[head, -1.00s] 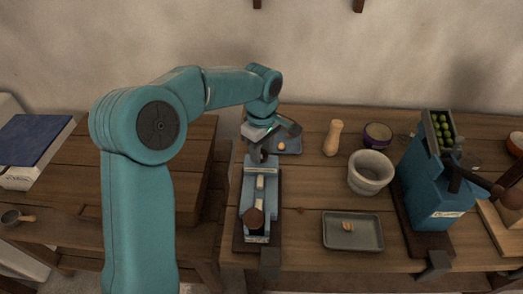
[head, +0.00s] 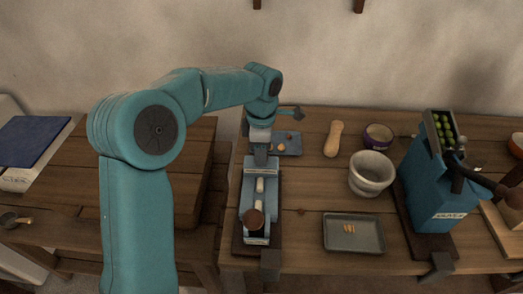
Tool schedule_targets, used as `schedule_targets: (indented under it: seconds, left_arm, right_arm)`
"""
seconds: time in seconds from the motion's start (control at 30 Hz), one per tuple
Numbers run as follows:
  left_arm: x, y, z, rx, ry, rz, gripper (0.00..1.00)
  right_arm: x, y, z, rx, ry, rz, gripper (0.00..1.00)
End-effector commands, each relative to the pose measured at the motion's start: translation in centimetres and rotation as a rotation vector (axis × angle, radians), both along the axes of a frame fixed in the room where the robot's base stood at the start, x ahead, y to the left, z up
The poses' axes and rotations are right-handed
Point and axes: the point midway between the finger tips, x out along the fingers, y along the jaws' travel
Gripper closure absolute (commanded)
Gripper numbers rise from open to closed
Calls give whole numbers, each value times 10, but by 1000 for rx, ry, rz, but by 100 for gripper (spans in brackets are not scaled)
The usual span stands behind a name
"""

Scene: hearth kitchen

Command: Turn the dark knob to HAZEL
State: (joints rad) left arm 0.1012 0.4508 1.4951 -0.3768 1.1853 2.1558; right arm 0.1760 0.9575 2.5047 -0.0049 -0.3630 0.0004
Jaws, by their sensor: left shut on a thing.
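A blue cracker-like device (head: 259,183) stands on a dark board in the middle of the table, with a round brown knob (head: 254,219) at its near end. My left gripper (head: 261,155) points down at the far end of this device. It is shut on the dark knob there, which the fingers and wrist mostly hide. I cannot make out the knob's pointer or the word HAZEL. A small pale label on the device's near face is too small to read. My right gripper is not in view.
A grey tray (head: 353,247) with small tan pieces lies right of the device. A blue-grey tray (head: 292,150) lies behind it. A mortar (head: 370,174), a wooden pestle-like piece (head: 333,139), a purple bowl (head: 378,136) and a larger blue machine (head: 430,188) stand to the right.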

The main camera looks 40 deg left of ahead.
Motion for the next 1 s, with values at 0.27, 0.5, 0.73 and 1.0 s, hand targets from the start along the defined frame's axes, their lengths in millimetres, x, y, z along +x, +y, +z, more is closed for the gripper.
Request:
schedule_targets:
  seconds: [0.27, 0.5, 0.73, 1.0]
  left_arm:
    - [1, 2, 2, 3, -5, 24, 91]
    - [1, 2, 2, 3, -5, 24, 91]
    - [0, 1, 1, 2, -3, 22, 35]
    - [1, 0, 8, 1, -4, 21, 35]
  right_arm:
    - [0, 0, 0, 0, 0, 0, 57]
    - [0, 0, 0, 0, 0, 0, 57]
    - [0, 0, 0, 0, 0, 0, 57]
    - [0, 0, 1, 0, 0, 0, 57]
